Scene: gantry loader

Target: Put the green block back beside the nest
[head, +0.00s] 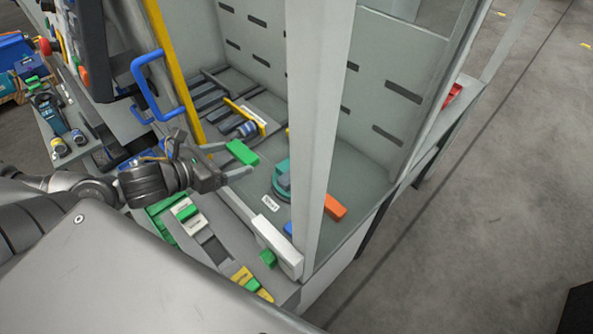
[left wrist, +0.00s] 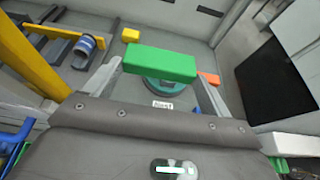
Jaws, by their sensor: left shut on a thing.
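My left gripper (head: 234,158) is shut on a bright green block (head: 242,151) and holds it inside the machine bay. In the left wrist view the green block (left wrist: 160,62) lies crosswise at the fingertips. The nest appears to be the round teal piece (head: 278,192) on the bay floor, with a teal block standing on it. In the head view the nest is to the right of and below the held block, apart from it. In the left wrist view the held block hides part of the nest (left wrist: 163,87). My right gripper is in neither view.
A grey post (head: 318,130) stands in front of the bay. An orange block (head: 335,206), a white label (head: 270,203), and a yellow plate with a blue cylinder (head: 245,129) are on the bay floor. A white bar (head: 277,246) lies at the front edge. A blue handle (head: 147,85) is at left.

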